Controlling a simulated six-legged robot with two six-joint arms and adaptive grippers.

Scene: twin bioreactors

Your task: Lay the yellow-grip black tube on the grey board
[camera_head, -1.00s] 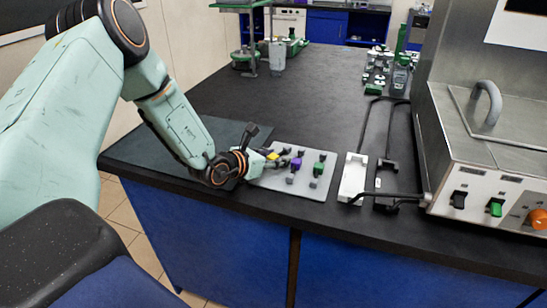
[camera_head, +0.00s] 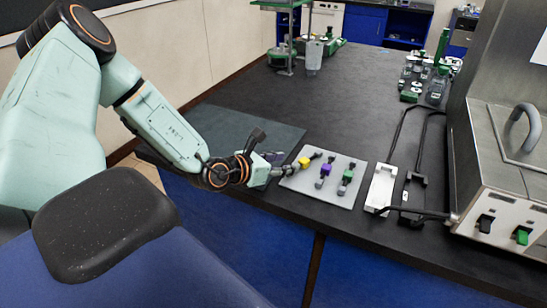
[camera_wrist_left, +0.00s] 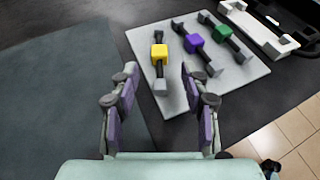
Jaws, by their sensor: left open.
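The yellow-grip black tube (camera_wrist_left: 159,53) lies at the left side of the grey board (camera_wrist_left: 183,92), with its light grey end toward my left gripper. In the head view its yellow grip (camera_head: 304,161) shows on the board (camera_head: 303,183). My left gripper (camera_wrist_left: 158,72) is open, its fingers apart on either side of the tube's near end and not touching it. In the head view the left gripper (camera_head: 276,167) is just left of the board. My right gripper is in neither view.
A purple-grip tube (camera_head: 326,169) and a green-grip tube (camera_head: 347,176) lie beside it on the board. A white holder (camera_head: 380,188) stands right of the board, near a metal machine (camera_head: 510,175). A dark mat (camera_head: 240,130) lies left. The middle of the black bench is clear.

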